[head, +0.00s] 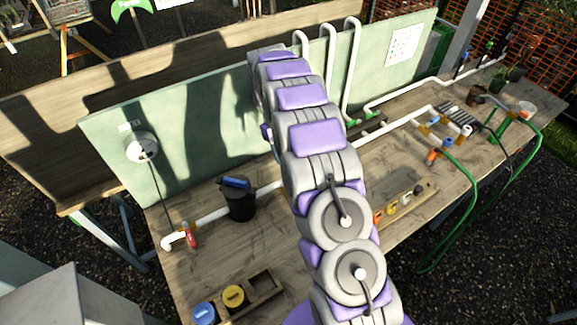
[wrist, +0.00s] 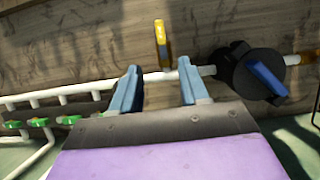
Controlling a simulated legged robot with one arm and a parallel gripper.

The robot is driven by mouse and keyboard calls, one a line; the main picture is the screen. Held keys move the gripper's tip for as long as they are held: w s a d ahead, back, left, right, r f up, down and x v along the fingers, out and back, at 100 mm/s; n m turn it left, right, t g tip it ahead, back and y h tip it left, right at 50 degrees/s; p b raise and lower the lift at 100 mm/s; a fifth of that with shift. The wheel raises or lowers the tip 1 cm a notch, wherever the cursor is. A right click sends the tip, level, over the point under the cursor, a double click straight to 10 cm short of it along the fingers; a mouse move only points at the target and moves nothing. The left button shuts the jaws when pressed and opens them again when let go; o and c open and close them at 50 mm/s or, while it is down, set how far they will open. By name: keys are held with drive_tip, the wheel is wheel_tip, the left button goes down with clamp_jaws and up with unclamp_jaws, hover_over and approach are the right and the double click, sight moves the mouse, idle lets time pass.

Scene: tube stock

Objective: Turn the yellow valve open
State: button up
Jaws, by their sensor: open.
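The yellow valve handle (wrist: 162,42) shows in the wrist view as a narrow upright bar, standing crosswise to the white pipe (wrist: 88,88). My gripper (wrist: 159,67) is open, with one blue-grey finger on each side of the handle's line. The handle lies just beyond the fingertips, and the fingers do not appear to touch it. In the head view my arm covers the valve and the gripper.
A black canister with a blue lever (wrist: 265,78) sits on the pipe, close right of the fingers; the head view also shows it (head: 240,203). Green valves (wrist: 40,122) are at left. A green backboard (head: 200,115) stands behind the wooden bench (head: 215,265).

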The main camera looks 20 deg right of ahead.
drive_tip(key=shift+v, duration=1.2)
drive_tip(key=s+a+r+m+t+b, duration=0.15)
drive_tip(key=s+r, duration=0.35)
drive_tip(key=s, duration=0.5)
drive_tip(key=s+r+b, duration=0.3)
drive_tip(key=s+r, duration=0.2)
drive_tip(key=s, duration=0.5)
drive_tip(key=s+f+m+b, duration=0.1)
drive_tip(key=s+f+b, duration=0.1)
drive_tip(key=s, duration=0.9)
drive_tip(key=s+a+f+y+b, duration=0.1)
drive_tip(key=s+f+b, duration=0.1)
drive_tip(key=s, duration=0.9)
drive_tip(key=shift+a+f+m+t, duration=0.25)
drive_tip(key=shift+f+m+t, duration=0.15)
drive_tip(key=shift+f, duration=0.35)
